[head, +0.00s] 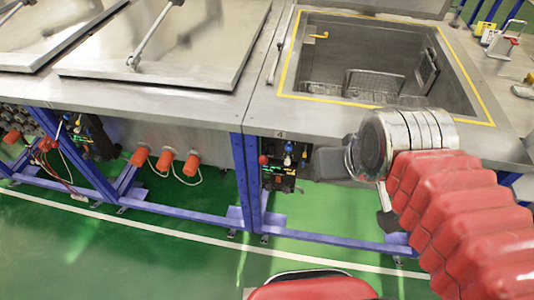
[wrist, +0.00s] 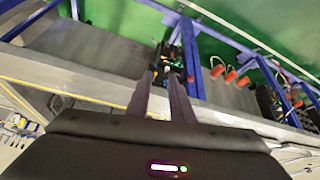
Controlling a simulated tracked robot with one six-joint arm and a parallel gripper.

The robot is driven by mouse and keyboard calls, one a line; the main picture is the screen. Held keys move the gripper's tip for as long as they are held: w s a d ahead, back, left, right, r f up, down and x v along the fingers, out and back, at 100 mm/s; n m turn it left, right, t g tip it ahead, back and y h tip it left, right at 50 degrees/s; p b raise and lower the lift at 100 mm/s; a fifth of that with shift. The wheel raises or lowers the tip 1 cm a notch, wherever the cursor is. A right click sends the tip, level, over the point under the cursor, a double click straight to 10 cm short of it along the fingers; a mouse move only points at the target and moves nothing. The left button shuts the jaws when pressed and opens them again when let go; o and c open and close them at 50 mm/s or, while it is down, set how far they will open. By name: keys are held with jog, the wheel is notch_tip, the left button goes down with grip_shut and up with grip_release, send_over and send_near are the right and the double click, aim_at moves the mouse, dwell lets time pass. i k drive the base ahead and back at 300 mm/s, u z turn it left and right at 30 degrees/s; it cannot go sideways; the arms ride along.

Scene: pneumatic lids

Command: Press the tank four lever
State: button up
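Tank four (head: 370,65) is the open steel basin with a yellow outline, at the upper right of the head view. Below its front edge, under a small "4" label, a dark valve panel (head: 282,165) carries small coloured knobs and green lights. The lever cannot be told apart from these fittings. My gripper (wrist: 161,74) shows two long dark fingers with a narrow gap between them and nothing held. They point toward the valve panel (wrist: 174,60), which lies beyond the tips; contact is not visible. In the head view, a dark part of my gripper (head: 330,163) is right of the panel.
A closed lid (head: 165,50) covers the neighbouring tank. Blue frame legs (head: 246,170) stand left of the panel. Orange-capped pipes (head: 165,160) and another valve panel (head: 90,135) are further left.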

aim_at(263, 159)
jog(key=z, duration=0.05)
jog(key=k, duration=0.5)
jog(key=u, duration=1.15)
jog(key=i, duration=0.65)
jog(key=u, duration=0.2)
